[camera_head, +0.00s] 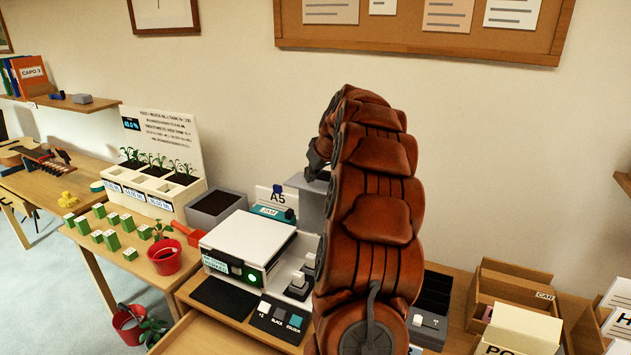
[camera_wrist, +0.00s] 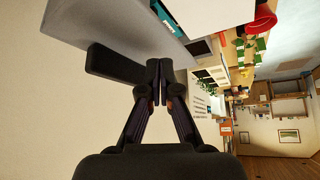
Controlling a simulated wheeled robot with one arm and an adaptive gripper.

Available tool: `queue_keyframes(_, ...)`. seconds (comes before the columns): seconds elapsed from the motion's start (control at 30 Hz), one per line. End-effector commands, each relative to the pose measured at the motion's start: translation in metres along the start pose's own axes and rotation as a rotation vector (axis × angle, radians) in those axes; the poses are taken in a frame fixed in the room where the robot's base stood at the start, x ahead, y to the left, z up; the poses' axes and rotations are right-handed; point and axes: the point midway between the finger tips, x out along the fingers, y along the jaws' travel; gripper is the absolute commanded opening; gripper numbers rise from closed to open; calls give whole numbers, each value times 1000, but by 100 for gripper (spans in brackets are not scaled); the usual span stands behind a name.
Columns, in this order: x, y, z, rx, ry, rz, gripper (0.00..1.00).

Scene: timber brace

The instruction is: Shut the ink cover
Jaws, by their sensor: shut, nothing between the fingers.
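The white copier (camera_head: 245,245) stands on the desk, with a green lamp on its front. A grey upright panel (camera_head: 312,205), which looks like the ink cover, stands at the copier's back right, partly hidden by my arm. In the wrist view a large grey panel (camera_wrist: 100,22) with a dark bar (camera_wrist: 115,64) along it fills the upper left. My gripper (camera_wrist: 158,84) is shut and empty, its fingertips close to the end of that bar; touch cannot be told. In the head view my gripper (camera_head: 318,168) is above the grey panel, partly hidden by my arm.
A teal box (camera_head: 272,213) and an A5 card (camera_head: 277,197) are behind the copier. A button panel (camera_head: 280,317) is in front. Card trays (camera_head: 505,290) stand to the right.

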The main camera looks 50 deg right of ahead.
Motion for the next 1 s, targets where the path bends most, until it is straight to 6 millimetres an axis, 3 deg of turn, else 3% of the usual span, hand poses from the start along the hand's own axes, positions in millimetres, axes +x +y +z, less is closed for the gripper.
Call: queue_keyframes(1.0, 12, 0, 8, 0, 0, 0, 0)
